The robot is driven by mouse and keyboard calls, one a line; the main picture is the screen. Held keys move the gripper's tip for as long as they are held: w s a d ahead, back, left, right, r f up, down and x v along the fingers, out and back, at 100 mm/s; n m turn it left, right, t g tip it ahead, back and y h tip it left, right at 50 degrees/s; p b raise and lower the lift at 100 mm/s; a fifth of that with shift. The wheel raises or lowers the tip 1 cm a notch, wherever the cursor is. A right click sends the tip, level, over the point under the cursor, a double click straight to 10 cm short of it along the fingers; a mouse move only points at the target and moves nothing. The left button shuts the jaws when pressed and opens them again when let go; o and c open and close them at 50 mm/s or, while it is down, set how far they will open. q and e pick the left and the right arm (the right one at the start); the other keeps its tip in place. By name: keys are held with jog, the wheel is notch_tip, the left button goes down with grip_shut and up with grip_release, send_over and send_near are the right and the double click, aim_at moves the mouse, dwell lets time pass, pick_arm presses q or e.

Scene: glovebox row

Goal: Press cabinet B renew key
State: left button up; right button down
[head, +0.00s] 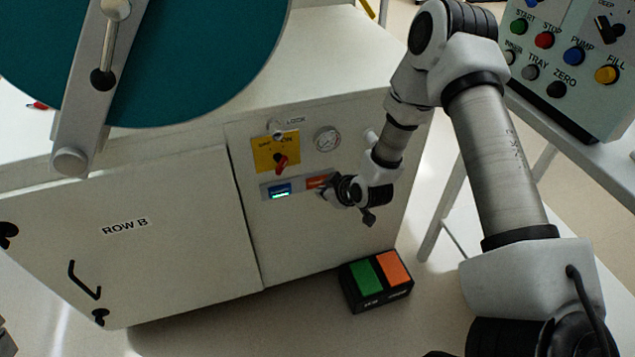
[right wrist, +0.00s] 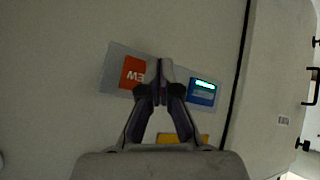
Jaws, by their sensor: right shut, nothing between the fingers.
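The cabinet marked ROW B (head: 190,240) has a grey strip on its front with a lit blue display (head: 280,190) and an orange-red key (head: 317,181). In the right wrist view the key (right wrist: 132,72) shows the letters "EW" upside down, and the display (right wrist: 202,91) sits to its right. My right gripper (head: 325,189) is shut and empty, pointing at the strip. In the right wrist view its fingertips (right wrist: 160,68) overlap the strip just right of the key's visible part. I cannot tell whether they touch it. My left gripper is not in view.
Above the strip are a yellow plate with a red switch (head: 280,160), a gauge (head: 327,139) and a lock knob (head: 275,128). A pedal box (head: 378,298) with green and orange pads lies on the floor. A button console (head: 570,75) stands at the right.

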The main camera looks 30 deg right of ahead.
dwell(0.3)
jog(key=shift+w+d, duration=0.1)
jog(key=shift+w, duration=0.3)
jog(key=shift+w, duration=0.4)
dwell(0.6)
jog(key=shift+s, duration=0.15)
jog(key=shift+s+p, duration=0.5)
jog(key=shift+s, duration=0.15)
jog(key=shift+s, duration=0.1)
jog(key=s+p, duration=0.1)
jog(key=s, duration=0.1)
jog(key=s+a, duration=0.1)
jog(key=s, duration=0.1)
jog(key=shift+s+a+p, duration=0.2)
jog(key=shift+s+p, duration=0.15)
